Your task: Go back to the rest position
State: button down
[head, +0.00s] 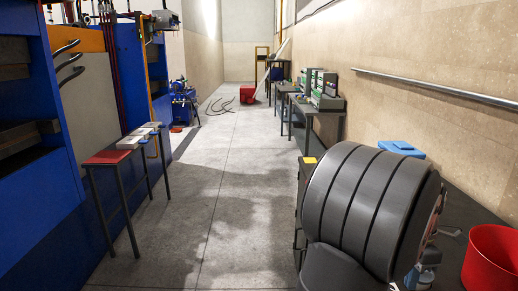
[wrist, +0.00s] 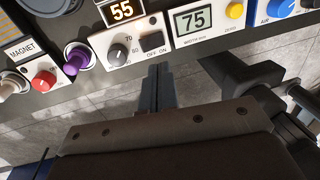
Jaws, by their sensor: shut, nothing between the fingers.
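My gripper (wrist: 159,68) shows in the wrist view as two dark slim fingers close together, shut and empty. Its tips lie just below the lower edge of a control panel (wrist: 150,52) in the picture. I cannot tell how far apart they are in depth. The panel carries displays reading 55 (wrist: 122,11) and 75 (wrist: 194,19), a red knob (wrist: 43,79), a purple knob (wrist: 77,58) and a dark dial (wrist: 118,53). I cannot make out my gripper in the head view.
In the head view, blue presses (head: 92,85) and a red-topped stand (head: 107,157) line the left. A red bucket (head: 490,262) and a blue object (head: 402,148) are at the right. A metal rail (head: 440,88) runs along the wall. The middle floor (head: 215,185) is clear.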

jog(key=shift+w+r, duration=0.1)
jog(key=shift+r, duration=0.7)
jog(key=shift+f, duration=0.1)
